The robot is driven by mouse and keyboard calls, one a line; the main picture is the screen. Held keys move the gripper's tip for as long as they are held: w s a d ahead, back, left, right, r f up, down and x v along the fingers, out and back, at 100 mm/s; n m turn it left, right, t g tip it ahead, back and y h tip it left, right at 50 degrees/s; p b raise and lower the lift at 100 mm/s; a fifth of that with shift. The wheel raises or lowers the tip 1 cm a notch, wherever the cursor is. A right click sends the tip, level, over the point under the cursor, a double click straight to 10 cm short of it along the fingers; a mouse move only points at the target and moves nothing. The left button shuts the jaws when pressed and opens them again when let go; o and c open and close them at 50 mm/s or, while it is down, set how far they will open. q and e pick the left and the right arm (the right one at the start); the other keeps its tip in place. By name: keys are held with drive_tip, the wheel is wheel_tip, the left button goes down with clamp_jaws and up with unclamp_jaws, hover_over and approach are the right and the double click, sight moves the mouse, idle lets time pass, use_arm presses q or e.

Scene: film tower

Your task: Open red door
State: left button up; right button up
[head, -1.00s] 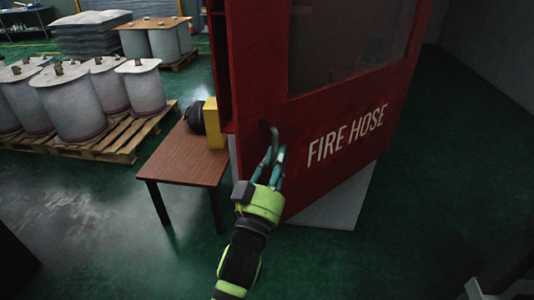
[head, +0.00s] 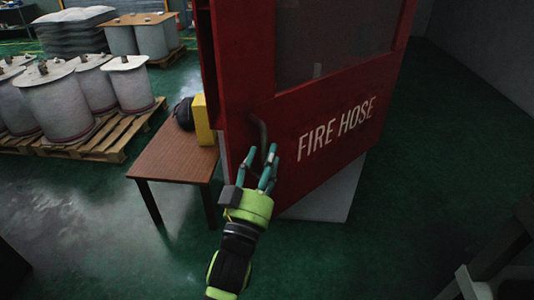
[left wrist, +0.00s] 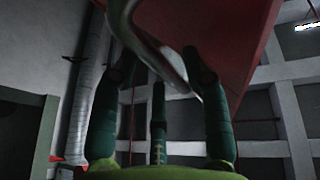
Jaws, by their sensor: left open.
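The red door (head: 325,110) belongs to a cabinet, has a window and reads FIRE HOSE. Its metal handle (head: 261,132) is a bent bar near the door's lower left edge. My left gripper (head: 261,163) is open just below the handle, fingers pointing up at it. In the left wrist view, the grey handle (left wrist: 172,60) passes between the spread fingers of the left gripper (left wrist: 158,85), with the red door (left wrist: 240,30) behind. I cannot tell whether the fingers touch it. A red strip shows left of the door; whether the door is ajar is unclear. My right gripper is not in view.
A brown table (head: 175,160) stands left of the cabinet, with a yellow box (head: 203,120) and a dark round object (head: 184,114) on it. Pallets (head: 110,140) with several white drums are farther left. Green floor (head: 430,150) is clear to the right.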

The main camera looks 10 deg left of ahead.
use_arm(q)
drive_tip(key=v, duration=0.6)
drive_tip(key=shift+r, duration=0.15)
